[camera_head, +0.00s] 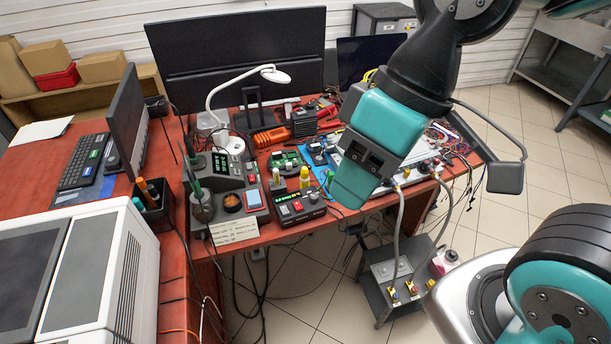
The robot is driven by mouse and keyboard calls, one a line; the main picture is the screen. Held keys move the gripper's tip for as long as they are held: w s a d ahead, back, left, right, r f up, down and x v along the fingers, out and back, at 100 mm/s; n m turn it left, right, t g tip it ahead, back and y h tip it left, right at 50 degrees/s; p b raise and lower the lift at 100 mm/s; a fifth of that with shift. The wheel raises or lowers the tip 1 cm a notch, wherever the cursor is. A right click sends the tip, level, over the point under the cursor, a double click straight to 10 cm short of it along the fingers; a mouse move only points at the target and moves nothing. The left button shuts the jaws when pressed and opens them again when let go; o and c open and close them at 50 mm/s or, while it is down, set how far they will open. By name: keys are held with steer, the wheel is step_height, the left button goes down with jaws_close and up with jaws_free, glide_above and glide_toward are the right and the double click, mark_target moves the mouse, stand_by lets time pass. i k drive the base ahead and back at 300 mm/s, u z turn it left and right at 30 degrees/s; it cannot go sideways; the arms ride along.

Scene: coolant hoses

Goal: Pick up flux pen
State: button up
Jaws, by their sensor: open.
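I cannot tell for sure which item is the flux pen.
A soldering station (222,188) with a holder and a paper note stands at the desk's front. Monitors (238,55) and a white lamp (275,75) stand behind. A large white machine (95,275) is front left. A grey cart with hoses (395,275) is below right.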

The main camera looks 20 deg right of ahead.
mark_target(276, 178)
steer(key=z, duration=0.75)
steer(key=k, duration=1)
steer(key=u, duration=0.65)
steer(key=i, duration=1.65)
